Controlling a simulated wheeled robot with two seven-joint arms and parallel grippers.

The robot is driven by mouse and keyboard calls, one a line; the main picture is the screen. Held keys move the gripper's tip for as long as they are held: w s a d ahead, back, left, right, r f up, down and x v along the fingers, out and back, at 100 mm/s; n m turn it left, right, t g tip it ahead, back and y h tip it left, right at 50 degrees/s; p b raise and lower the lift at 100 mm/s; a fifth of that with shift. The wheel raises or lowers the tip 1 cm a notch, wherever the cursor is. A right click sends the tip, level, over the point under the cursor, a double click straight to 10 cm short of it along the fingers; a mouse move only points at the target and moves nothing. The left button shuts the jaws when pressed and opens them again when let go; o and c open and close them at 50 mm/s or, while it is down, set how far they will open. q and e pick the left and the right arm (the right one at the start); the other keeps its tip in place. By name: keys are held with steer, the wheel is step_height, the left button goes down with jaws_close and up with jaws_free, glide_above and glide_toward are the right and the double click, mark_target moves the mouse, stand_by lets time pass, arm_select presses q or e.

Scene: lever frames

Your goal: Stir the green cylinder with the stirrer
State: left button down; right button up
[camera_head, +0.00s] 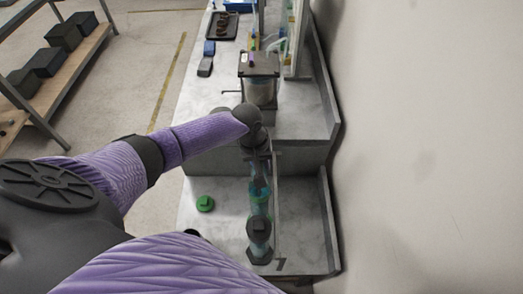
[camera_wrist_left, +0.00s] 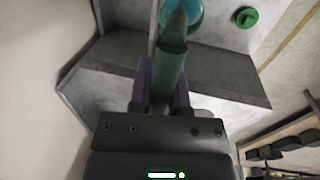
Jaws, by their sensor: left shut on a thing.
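The green cylinder (camera_head: 260,190) is a see-through teal vessel on the lower marble bench, with a dark part below it. Its round teal rim shows at the top of the left wrist view (camera_wrist_left: 196,14). My left gripper (camera_wrist_left: 162,85) is shut on the stirrer (camera_wrist_left: 171,60), a dark green rod pointing away toward the cylinder. The stirrer's far end overlaps the cylinder's opening; I cannot tell how deep it is. In the head view my left gripper (camera_head: 258,150) is just beyond the cylinder and hides most of the stirrer. My right gripper is not in view.
A green lid (camera_head: 205,203) lies left of the cylinder on the bench (camera_head: 225,225). A raised marble step (camera_head: 300,120) holds a dark-topped container (camera_head: 260,85) behind. A wall closes the right side. A shelf with black bins (camera_head: 50,62) stands far left.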

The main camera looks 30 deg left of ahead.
arm_select(q)
steer(key=shift+f+b, duration=1.3)
steer(key=shift+f, duration=0.8)
steer(key=shift+r, duration=0.1)
step_height(320, 180, up, 7)
steer(key=p, duration=0.8)
steer(key=shift+r, duration=0.2)
